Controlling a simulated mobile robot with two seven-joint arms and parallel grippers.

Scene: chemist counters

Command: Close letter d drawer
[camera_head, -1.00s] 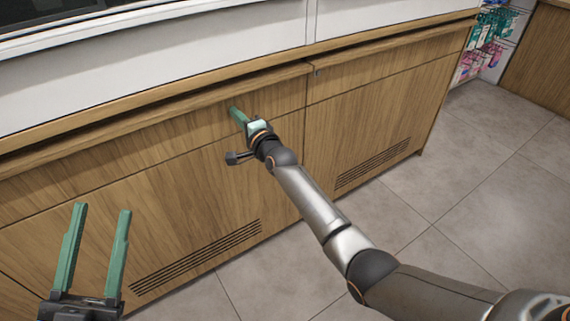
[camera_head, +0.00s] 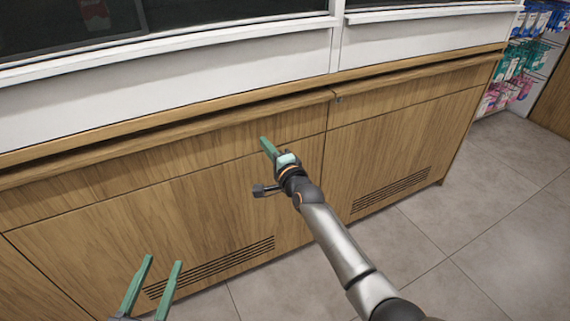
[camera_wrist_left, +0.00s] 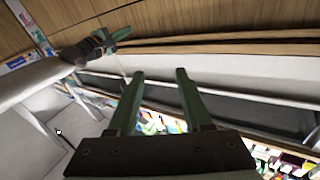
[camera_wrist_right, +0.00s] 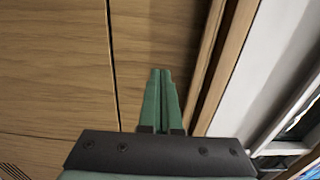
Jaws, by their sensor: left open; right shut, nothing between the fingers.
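The wooden counter has a wide upper drawer front (camera_head: 190,156) on the left and another upper drawer front (camera_head: 400,95) on the right. No letter is readable on either, so I cannot tell which is drawer d. The left front looks nearly flush with the panel below. My right gripper (camera_head: 267,146) is shut and empty, its fingertips at the lower part of the left drawer front; contact is unclear. In the right wrist view its closed fingers (camera_wrist_right: 161,75) point along the wood. My left gripper (camera_head: 164,261) is open and empty, low at left, apart from the counter.
A wooden ledge (camera_head: 120,135) and white display case (camera_head: 200,85) run above the drawers. Vented lower panels (camera_head: 390,187) sit below. Tiled floor (camera_head: 480,220) is clear at right. Hanging packets (camera_head: 510,65) fill a rack at the far right.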

